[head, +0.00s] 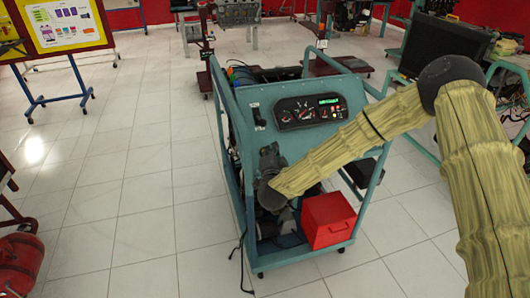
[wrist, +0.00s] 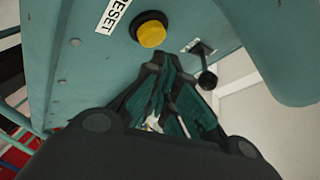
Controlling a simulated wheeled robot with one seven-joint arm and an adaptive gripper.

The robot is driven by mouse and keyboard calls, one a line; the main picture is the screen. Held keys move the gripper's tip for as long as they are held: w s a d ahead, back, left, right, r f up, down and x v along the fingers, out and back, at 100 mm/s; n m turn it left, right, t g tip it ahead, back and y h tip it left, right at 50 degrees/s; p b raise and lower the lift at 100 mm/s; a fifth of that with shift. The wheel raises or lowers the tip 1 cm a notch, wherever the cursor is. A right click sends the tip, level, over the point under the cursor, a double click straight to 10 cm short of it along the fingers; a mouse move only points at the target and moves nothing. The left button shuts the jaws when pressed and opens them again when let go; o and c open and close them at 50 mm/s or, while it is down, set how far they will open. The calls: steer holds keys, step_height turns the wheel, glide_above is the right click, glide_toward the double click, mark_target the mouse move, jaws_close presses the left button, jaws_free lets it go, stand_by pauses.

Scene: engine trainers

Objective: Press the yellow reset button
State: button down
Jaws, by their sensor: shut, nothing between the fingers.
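The yellow reset button (wrist: 151,34) shows in the wrist view, round, in a dark collar on the teal panel (wrist: 90,60), beside a white label reading RESET (wrist: 113,15). My gripper (wrist: 155,62) is shut and empty, its fingertips close below the button in the picture. I cannot tell whether they touch it. In the head view my gripper (head: 268,155) is at the left front of the teal engine trainer (head: 318,138). The button cannot be made out in the head view.
A black knobbed lever (wrist: 207,78) sticks out right of the button, near the fingers. The trainer carries a gauge panel (head: 308,111) above my wrist and a red box (head: 328,220) low at the front. Tiled floor (head: 150,200) lies clear to the left.

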steer(key=shift+r, duration=0.15)
steer(key=s+r+p, duration=0.1)
steer(key=s+d+r+p, duration=0.1)
steer(key=s+r, duration=0.1)
steer(key=shift+s+r, duration=0.1)
steer(key=shift+r, duration=0.15)
stand_by(0.3)
stand_by(0.6)
